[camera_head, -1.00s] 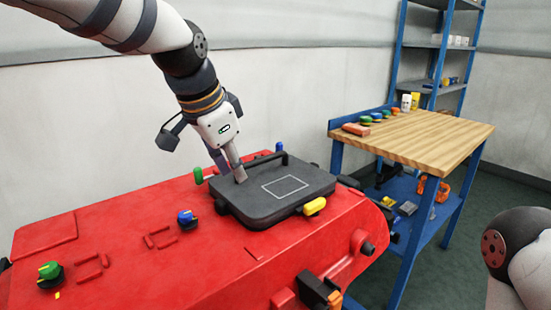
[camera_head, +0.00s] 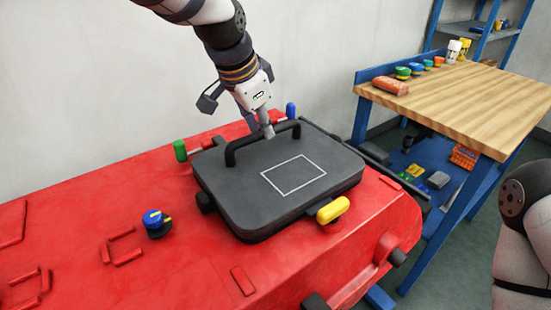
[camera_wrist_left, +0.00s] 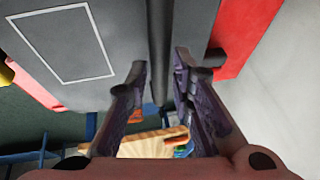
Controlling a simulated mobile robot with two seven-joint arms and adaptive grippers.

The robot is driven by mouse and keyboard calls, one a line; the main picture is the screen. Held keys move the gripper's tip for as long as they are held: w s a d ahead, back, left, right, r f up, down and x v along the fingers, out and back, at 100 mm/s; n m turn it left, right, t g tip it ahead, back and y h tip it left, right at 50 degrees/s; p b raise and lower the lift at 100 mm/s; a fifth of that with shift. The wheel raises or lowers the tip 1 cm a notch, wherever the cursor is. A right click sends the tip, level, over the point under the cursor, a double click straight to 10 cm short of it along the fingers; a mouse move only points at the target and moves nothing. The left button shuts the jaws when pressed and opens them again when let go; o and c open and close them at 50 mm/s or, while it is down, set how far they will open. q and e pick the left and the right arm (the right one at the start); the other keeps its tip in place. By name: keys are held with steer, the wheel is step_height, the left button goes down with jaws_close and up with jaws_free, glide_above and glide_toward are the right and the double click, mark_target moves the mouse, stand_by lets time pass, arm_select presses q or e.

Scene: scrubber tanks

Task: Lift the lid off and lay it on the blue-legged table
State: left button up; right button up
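The dark grey lid (camera_head: 230,190), with a white rectangle on top and a black bar handle (camera_head: 240,147), lies flat on the red machine (camera_head: 200,268). My left gripper (camera_head: 268,133) points down at the handle's bar. In the left wrist view, its two fingers (camera_wrist_left: 160,72) are spread, and the bar (camera_wrist_left: 160,35) runs between the tips; whether they touch it I cannot tell. The blue-legged table (camera_head: 480,105) stands to the right with a wooden top. My right arm shows at the right edge, but its gripper is out of view.
Around the lid are a yellow knob (camera_head: 333,210), a green knob (camera_head: 180,150) and a blue knob (camera_head: 291,110). The table's back edge holds a reddish block (camera_head: 390,86) and several coloured items. The table's front and middle are bare. A floor gap separates table and machine.

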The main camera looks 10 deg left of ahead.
mark_target(274, 151)
arm_select(q)
steer(key=x, duration=0.3)
steer(key=shift+f, duration=0.4)
steer(key=shift+w, duration=0.2)
steer(key=shift+s+r, duration=0.1)
jaws_close()
steer(key=shift+r, duration=0.15)
